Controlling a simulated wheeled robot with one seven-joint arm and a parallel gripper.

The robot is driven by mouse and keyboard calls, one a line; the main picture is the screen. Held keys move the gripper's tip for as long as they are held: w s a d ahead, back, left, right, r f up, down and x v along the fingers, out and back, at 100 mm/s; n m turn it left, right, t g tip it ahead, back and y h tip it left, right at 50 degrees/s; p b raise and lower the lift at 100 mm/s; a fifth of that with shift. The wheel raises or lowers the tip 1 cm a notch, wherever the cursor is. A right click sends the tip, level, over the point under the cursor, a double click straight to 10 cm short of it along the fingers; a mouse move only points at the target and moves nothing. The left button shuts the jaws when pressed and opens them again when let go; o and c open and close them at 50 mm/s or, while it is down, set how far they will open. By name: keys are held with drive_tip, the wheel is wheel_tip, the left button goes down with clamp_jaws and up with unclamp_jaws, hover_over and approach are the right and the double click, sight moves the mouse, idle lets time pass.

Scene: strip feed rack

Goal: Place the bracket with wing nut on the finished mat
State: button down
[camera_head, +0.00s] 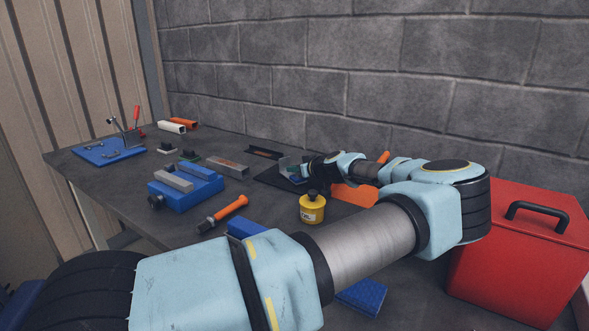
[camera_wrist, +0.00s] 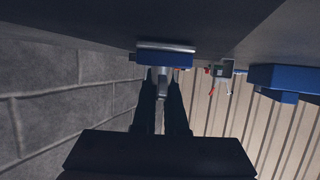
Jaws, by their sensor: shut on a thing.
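My gripper (camera_head: 300,171) is at the back of the bench, low over a dark flat patch (camera_head: 268,178). In the wrist view its two dark fingers (camera_wrist: 162,75) are closed on a small grey part (camera_wrist: 162,88), probably the bracket. Its shape is mostly hidden, and I cannot make out a wing nut. A blue piece with a silvery edge (camera_wrist: 165,55) shows at the fingertips; I cannot tell whether it belongs to the held part. A blue textured mat (camera_head: 362,296) lies at the front, partly behind my arm. I cannot tell which surface is the finished mat.
A blue fixture (camera_head: 190,191) with a grey block stands left of centre. A blue board (camera_head: 108,152) with small parts lies far left. A red toolbox (camera_head: 520,250) fills the right.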

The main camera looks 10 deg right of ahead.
drive_tip(key=shift+f, duration=0.15)
drive_tip(key=c, duration=1)
unclamp_jaws()
drive_tip(key=shift+o, duration=0.2)
drive_tip(key=shift+r, duration=0.25)
drive_tip(key=b+v, duration=0.3)
drive_tip(key=v, duration=0.7)
drive_tip(key=shift+s+d, duration=0.1)
drive_tip(key=shift+s, duration=0.15)
drive_tip(key=shift+s+d+r, duration=0.2)
drive_tip(key=shift+s+r, duration=0.1)
drive_tip(key=shift+s, duration=0.35)
drive_tip(key=shift+r, duration=0.1)
